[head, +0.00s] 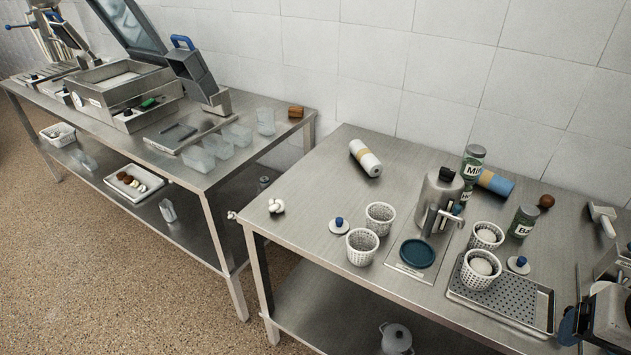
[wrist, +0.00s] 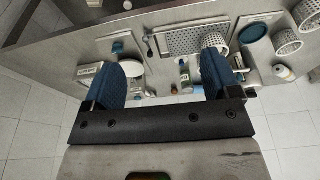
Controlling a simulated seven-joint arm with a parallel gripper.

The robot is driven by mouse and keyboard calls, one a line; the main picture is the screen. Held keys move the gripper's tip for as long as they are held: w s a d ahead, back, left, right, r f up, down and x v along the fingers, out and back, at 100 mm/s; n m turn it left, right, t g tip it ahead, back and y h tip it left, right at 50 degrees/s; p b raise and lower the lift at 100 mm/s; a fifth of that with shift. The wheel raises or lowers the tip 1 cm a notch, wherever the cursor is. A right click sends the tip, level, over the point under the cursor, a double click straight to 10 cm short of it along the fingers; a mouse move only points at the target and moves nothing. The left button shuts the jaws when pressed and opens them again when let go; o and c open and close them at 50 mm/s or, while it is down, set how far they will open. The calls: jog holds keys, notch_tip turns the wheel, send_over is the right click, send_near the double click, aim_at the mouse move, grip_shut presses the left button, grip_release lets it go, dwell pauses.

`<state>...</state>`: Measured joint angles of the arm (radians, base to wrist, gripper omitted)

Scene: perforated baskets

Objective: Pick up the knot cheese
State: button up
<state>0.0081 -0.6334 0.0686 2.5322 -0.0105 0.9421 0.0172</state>
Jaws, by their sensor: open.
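A white knot cheese (head: 276,206) lies on the near left part of the right-hand steel table (head: 315,225) in the head view. A second small white knotted piece (head: 231,215) shows at that table's left corner. My gripper (head: 580,322) is at the lower right edge of the head view, far to the right of the knot cheese. In the wrist view my gripper (wrist: 161,66) has its two blue fingers wide apart with nothing between them. I cannot make out the knot cheese in the wrist view.
Several perforated white baskets (head: 361,247) stand on the table, two holding white rounds. A steel pitcher (head: 437,200), a teal dish (head: 416,253), a perforated tray (head: 510,303) and jars (head: 523,221) stand between my gripper and the knot cheese. The table around the knot cheese is clear.

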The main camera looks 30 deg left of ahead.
jog(key=shift+w, duration=0.1)
jog(key=w+a+f+n+t+y, duration=0.15)
jog(key=w+a+t+y, duration=0.25)
jog(key=w+a, duration=1.3)
jog(key=w+a+f+t, duration=0.1)
jog(key=w+a, duration=0.2)
jog(key=a, duration=0.3)
jog(key=w+a+f+t, duration=0.1)
jog(key=w+a, duration=0.2)
jog(key=a, duration=0.3)
jog(key=t, duration=0.4)
send_over(275, 206)
jog(key=w+d, duration=0.4)
jog(key=d, duration=0.8)
notch_tip(275, 206, down, 11)
jog(key=s+a+f+t, duration=0.1)
jog(key=s+a+f, duration=0.2)
jog(key=s+a+f+t, duration=0.1)
jog(key=s+a+f, duration=0.1)
jog(key=s+a, duration=0.1)
jog(key=s+a+f+n+t, duration=0.1)
jog(key=s+a+f, duration=0.2)
jog(key=s+a, duration=0.1)
jog(key=shift+a+f, duration=0.35)
jog(key=shift+a, duration=0.15)
jog(key=shift+s+a+f+h, duration=0.3)
jog(key=shift+s+f+h, duration=0.1)
jog(key=shift+s, duration=0.15)
